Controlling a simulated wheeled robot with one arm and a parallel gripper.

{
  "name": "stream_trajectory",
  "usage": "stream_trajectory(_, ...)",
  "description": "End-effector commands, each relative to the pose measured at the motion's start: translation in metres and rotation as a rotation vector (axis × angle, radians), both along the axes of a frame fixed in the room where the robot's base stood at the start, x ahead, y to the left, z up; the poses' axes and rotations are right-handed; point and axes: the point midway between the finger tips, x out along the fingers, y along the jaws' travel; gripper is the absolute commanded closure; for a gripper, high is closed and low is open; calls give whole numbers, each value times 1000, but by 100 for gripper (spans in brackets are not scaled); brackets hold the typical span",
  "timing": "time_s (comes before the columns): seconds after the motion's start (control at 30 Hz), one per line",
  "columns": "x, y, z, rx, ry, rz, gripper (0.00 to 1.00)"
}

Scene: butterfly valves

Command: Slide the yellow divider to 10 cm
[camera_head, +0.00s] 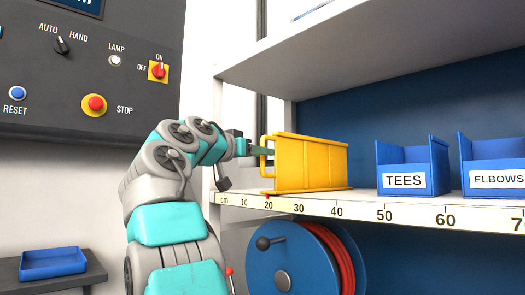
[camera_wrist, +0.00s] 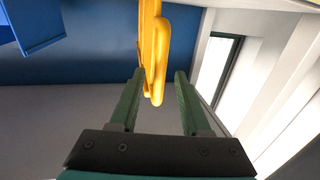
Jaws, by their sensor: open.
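The yellow divider (camera_head: 311,165) stands upright on the shelf, its left foot close to the 20 mark of the cm scale (camera_head: 340,211). A small red mark shows at about 20. Its handle (camera_head: 264,150) sticks out at the left. My gripper (camera_head: 266,151) is at the upper part of this handle, reaching in from the left. In the wrist view the gripper (camera_wrist: 159,74) is open, with one finger on each side of the yellow handle (camera_wrist: 157,85). Small gaps show between the fingers and the handle.
Blue bins labelled TEES (camera_head: 412,168) and ELBOWS (camera_head: 497,168) stand right of the divider. The shelf to the divider's left is short, ending at a white upright (camera_head: 217,130). A hose reel (camera_head: 290,262) hangs below. A control panel (camera_head: 90,70) is at the left.

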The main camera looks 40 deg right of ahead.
Motion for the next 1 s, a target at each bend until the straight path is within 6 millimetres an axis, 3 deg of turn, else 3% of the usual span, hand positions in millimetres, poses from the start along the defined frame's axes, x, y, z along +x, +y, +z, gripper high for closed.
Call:
stream_trajectory(0.13, 4, -14, 0, 2, 1, -1, 53)
stream_trajectory(0.4, 4, -16, 0, 0, 0, 0, 54)
stream_trajectory(0.8, 4, -16, 0, 0, 0, 1, 99)
stream_trajectory(1.0, 4, -16, 0, 0, 0, 1, 100)
